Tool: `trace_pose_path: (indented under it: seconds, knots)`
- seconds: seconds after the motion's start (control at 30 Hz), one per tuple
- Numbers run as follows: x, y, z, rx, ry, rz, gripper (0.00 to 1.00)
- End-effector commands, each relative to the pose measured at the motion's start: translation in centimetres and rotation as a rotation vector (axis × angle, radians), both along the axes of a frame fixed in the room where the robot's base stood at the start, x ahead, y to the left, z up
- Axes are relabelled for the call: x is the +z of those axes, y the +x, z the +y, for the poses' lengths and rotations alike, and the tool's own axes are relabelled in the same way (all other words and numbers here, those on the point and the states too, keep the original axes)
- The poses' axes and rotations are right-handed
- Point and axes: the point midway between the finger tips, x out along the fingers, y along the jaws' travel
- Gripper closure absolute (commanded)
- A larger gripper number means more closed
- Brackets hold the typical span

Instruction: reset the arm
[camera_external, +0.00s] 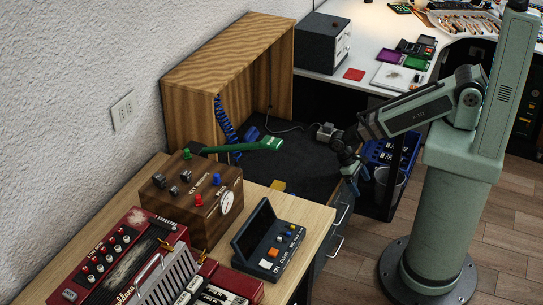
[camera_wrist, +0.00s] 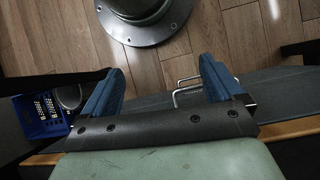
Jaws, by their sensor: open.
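My gripper (camera_external: 356,177) hangs at the end of my forearm in the external view, at the right edge of the dark work surface (camera_external: 300,160) by the drawer handles. In the wrist view its two blue fingers stand wide apart, with an empty gap (camera_wrist: 160,88) between them. A metal drawer handle (camera_wrist: 185,88) shows beyond the gap, close to the right finger. I see nothing held. In the external view the fingertips are small and dark, so their exact distance from the surface edge is hard to tell.
A wooden cabinet (camera_external: 205,75), a brown wooden box with knobs (camera_external: 180,210), a small dark console (camera_external: 265,240) and a red accordion-like device (camera_external: 120,265) stand left of my arm. A blue crate (camera_external: 378,152) is beside my gripper. Wooden floor (camera_external: 500,230) lies open at right.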

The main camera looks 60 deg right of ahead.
Motion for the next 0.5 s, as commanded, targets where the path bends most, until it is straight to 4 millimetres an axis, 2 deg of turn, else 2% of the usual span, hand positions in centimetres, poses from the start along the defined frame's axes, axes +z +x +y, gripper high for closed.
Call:
trace_pose_path:
  seconds: [0.03,0.3,0.5]
  knots:
    - [-0.8,-1.3,-1.0,0.003,0.004,0.008,0.06]
    - [-4.5,-6.9,-5.1,0.043,0.043,0.029,0.06]
    - [-6.4,-10.7,-7.1,0.071,0.074,0.042,0.06]
